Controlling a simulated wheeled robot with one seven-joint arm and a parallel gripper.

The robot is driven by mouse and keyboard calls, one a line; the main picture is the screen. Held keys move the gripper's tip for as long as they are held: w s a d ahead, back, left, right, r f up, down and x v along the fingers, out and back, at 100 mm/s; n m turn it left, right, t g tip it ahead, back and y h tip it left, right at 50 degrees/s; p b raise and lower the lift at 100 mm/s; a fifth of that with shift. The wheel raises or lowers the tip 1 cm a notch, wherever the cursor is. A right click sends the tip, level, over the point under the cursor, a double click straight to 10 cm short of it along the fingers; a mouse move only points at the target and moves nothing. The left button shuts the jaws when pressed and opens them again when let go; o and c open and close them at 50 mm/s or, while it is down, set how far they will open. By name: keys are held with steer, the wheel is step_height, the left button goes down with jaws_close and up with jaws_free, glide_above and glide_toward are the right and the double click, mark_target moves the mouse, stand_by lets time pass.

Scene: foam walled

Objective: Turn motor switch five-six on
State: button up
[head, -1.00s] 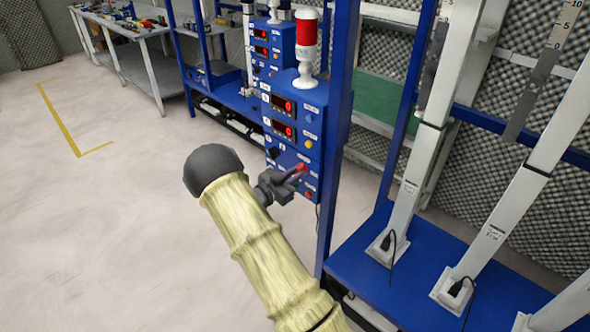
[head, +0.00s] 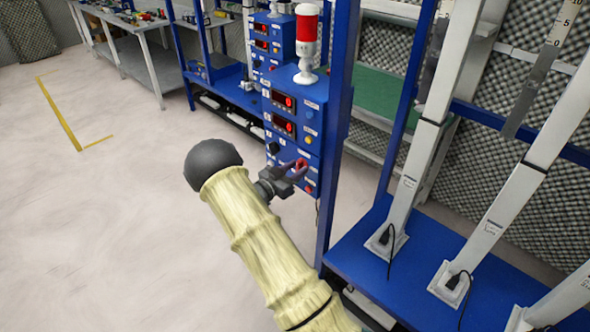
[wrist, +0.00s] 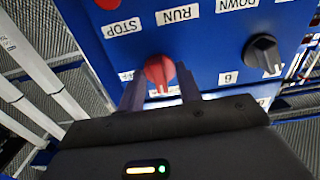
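A blue control panel (head: 281,150) stands on the blue frame, near the middle of the head view. A red rotary knob (wrist: 160,72) is on the panel and also shows in the head view (head: 301,164). In the wrist view the panel appears upside down. My gripper (wrist: 162,96) is open, with one dark finger on each side of the red knob. Whether the fingers touch it I cannot tell. My gripper is also at the panel's lower part in the head view (head: 291,171). A black knob (wrist: 262,53) sits to the right in the wrist view.
Labels reading STOP (wrist: 122,27), RUN (wrist: 175,14) and DOWN are on the panel. A red and white signal lamp (head: 306,42) stands on top of it. A blue frame post (head: 338,120) rises close to its right. Open floor (head: 90,220) lies to the left.

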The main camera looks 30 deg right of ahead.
steer(key=shift+a, duration=0.1)
steer(key=b+v, duration=0.1)
steer(key=v, duration=1.6)
steer(key=shift+r, duration=0.1)
